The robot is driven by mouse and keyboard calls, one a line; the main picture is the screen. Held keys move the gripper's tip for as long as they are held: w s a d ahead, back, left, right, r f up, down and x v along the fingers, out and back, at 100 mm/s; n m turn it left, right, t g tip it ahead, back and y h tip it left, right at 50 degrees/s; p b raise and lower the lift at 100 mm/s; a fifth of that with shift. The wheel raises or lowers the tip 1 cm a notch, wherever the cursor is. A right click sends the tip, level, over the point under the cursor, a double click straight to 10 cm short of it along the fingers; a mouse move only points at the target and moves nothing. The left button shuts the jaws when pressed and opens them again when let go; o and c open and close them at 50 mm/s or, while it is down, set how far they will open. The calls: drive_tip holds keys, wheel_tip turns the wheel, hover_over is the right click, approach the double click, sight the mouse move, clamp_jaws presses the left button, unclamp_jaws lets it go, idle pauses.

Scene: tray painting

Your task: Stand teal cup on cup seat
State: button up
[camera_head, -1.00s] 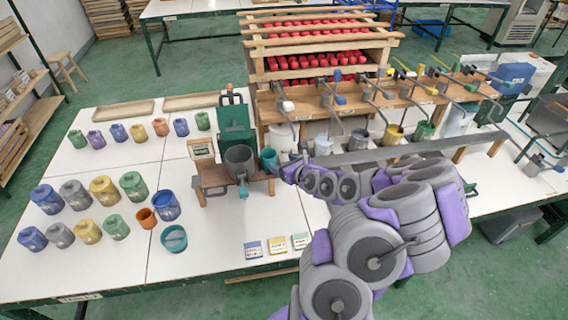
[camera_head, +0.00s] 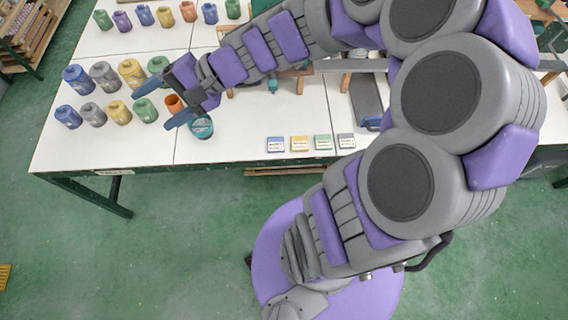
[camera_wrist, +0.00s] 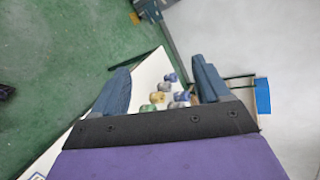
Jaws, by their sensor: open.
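The teal cup (camera_head: 201,127) stands on the white table near its front edge, its open top showing a dark inside. My gripper (camera_head: 170,97) is open just above and to the left of it, beside the orange cup. I cannot tell whether a finger touches the teal cup. In the wrist view my gripper (camera_wrist: 160,66) shows two spread blue fingers with no object held; the teal cup cannot be made out there. A small wooden stand (camera_head: 300,85) with a teal spout (camera_head: 272,87) is mostly hidden behind my arm. I cannot make out the cup seat for sure.
The orange cup (camera_head: 173,103) is close beside my gripper. Rows of coloured jars, such as the green jar (camera_head: 145,109), stand to the left and behind. Small labelled tiles (camera_head: 299,143) lie along the front edge. The table between the teal cup and the tiles is clear.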

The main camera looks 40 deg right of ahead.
drive_tip(key=s+f+n+g+h, duration=0.3)
drive_tip(key=s, duration=0.5)
drive_tip(key=s+f+n+g+h, duration=0.2)
drive_tip(key=s+n+g+h, duration=0.1)
drive_tip(key=s, duration=0.5)
drive_tip(key=s+d+n+h, duration=0.1)
drive_tip(key=s+d+h, duration=0.2)
drive_tip(key=d, duration=0.3)
drive_tip(key=s+d+f+n+h, duration=0.1)
drive_tip(key=s+d+h, duration=0.2)
drive_tip(key=d, duration=0.3)
drive_tip(key=shift+s+g, duration=0.3)
drive_tip(key=shift+s, duration=0.3)
drive_tip(key=shift+d+f, duration=0.1)
drive_tip(key=shift+d, duration=0.05)
